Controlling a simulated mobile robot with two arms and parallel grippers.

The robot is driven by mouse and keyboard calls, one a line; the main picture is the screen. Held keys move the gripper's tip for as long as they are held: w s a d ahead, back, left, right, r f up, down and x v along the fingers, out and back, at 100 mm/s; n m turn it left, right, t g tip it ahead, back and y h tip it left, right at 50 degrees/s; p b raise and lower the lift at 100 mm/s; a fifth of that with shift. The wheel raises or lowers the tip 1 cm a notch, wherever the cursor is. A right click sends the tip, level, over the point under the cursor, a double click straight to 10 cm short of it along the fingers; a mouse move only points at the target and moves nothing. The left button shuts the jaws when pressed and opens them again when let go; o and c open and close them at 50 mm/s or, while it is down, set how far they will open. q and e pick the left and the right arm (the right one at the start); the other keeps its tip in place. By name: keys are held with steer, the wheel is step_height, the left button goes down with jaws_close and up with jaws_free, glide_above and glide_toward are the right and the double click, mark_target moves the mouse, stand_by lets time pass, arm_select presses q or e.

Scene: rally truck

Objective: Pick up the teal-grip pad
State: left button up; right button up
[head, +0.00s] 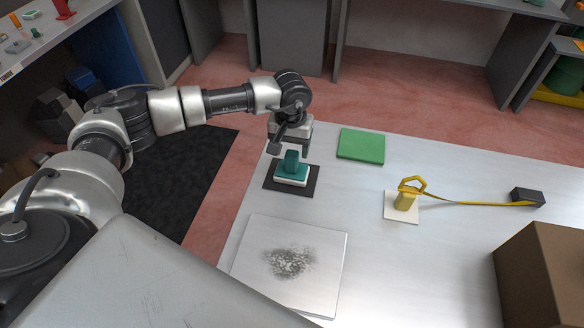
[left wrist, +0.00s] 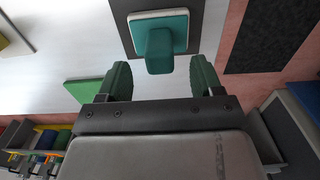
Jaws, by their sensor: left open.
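The teal-grip pad (head: 291,174) has a teal handle on a teal and white base. It lies on a black mat (head: 307,189) near the table's left edge. My left gripper (head: 293,149) is over the pad, with its arm reaching in from the left. In the left wrist view the two green fingertips (left wrist: 161,84) stand apart, with nothing held between them. The pad (left wrist: 168,30) shows ahead of the fingers, its handle lined up with the gap between them. My right gripper is in neither view.
A green square (head: 361,146) lies right of the mat. A white panel with a grey smudge (head: 318,284) lies in front. A yellow clip-like tool (head: 405,199) with a strap runs to a black block (head: 527,197). A brown box (head: 540,270) stands front right.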

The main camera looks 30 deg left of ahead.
mark_target(292, 153)
arm_select(q)
steer(key=f, duration=0.1)
steer(key=f+p, duration=0.1)
steer(key=f, duration=0.1)
steer(key=f+p, duration=0.1)
steer(key=shift+w+f, duration=0.25)
steer(key=shift+f, duration=0.35)
steer(key=shift+c, duration=0.3)
steer(key=c, duration=0.5)
jaws_close()
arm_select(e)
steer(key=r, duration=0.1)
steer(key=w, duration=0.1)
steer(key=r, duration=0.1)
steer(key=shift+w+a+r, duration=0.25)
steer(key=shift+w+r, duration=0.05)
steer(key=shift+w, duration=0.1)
